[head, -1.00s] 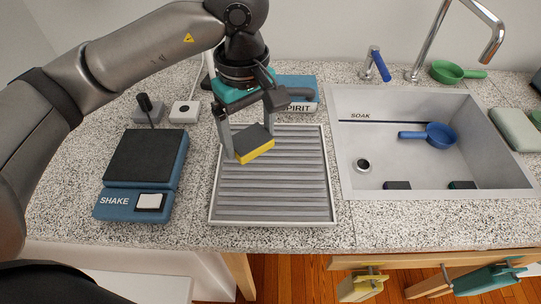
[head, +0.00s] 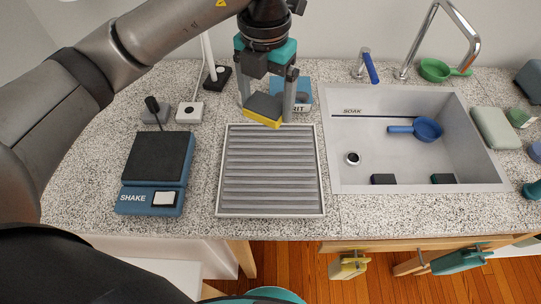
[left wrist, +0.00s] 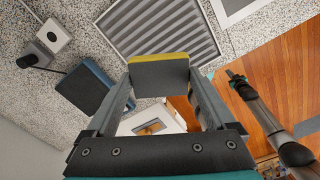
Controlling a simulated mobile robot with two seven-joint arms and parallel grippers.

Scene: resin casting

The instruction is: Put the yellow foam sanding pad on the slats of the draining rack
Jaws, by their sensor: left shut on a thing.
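My left gripper (head: 266,104) is shut on the yellow foam sanding pad (head: 262,121), which has a dark grey upper part and a yellow lower layer. The pad is above the far edge of the draining rack (head: 219,170); the exact gap below it is hard to judge. In the left wrist view the pad (left wrist: 160,78) sits between both fingers, with slats of the rack (left wrist: 150,28) beyond it. The rack's slats are bare. My right gripper (left wrist: 235,80) seems to show small in the left wrist view; its jaws are unclear.
A blue SHAKE scale (head: 135,200) stands left of the rack. The sink (head: 345,178), holding a blue scoop (head: 428,129), lies to the right. A blue SPIRIT box (head: 305,88) stands behind the gripper. Small switch boxes (head: 188,112) stand at the back left.

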